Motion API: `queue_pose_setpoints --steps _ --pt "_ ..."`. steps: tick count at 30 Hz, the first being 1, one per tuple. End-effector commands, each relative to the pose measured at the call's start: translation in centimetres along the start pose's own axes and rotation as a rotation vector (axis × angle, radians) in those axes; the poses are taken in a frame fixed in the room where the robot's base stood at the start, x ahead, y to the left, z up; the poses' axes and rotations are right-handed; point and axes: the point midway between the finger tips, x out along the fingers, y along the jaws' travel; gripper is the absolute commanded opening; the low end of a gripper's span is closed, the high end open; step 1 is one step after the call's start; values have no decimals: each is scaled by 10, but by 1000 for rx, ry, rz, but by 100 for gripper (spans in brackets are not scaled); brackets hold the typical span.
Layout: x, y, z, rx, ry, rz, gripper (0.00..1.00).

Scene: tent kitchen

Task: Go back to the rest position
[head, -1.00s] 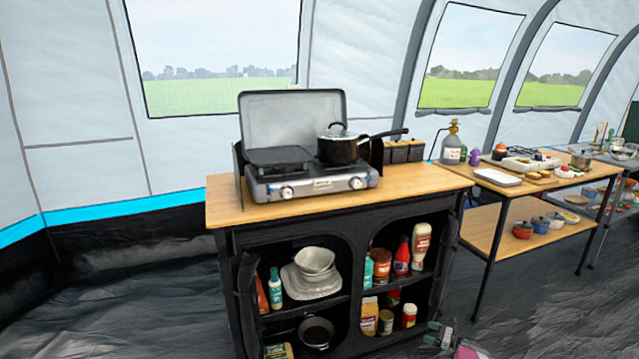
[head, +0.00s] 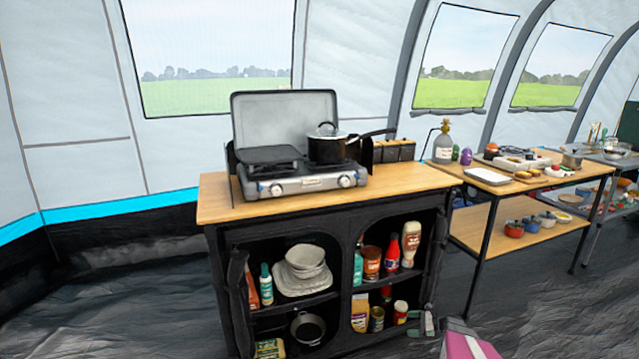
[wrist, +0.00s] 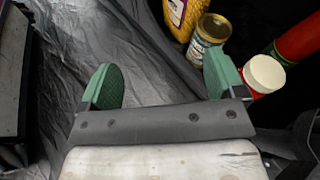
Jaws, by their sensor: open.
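My gripper (head: 428,324) shows low in the head view, in front of the right part of the black kitchen cabinet (head: 222,262). In the wrist view my gripper (wrist: 160,82) has its two green fingertips wide apart with nothing between them. Beyond the right finger stand a can (wrist: 209,42), a yellow packet (wrist: 187,14) and a white-lidded jar (wrist: 264,72). The right finger overlaps the jar's edge in the picture; I cannot tell whether they touch.
On the cabinet top stand a camping stove (head: 300,184) and a black pot (head: 326,150). The cabinet's open shelves hold bowls (head: 305,258) and bottles (head: 411,243). A side table (head: 485,186) stands to the right. The dark floor (head: 110,310) at left is clear.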

Motion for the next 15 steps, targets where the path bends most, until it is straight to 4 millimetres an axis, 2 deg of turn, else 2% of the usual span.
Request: queue_pose_setpoints --steps 1,5,9,15 --pt "10 12 28 -45 35 43 89" --pt "38 41 94 -204 152 192 89" --pt "62 83 170 -433 295 397 89" --pt "74 145 268 -783 472 697 89"
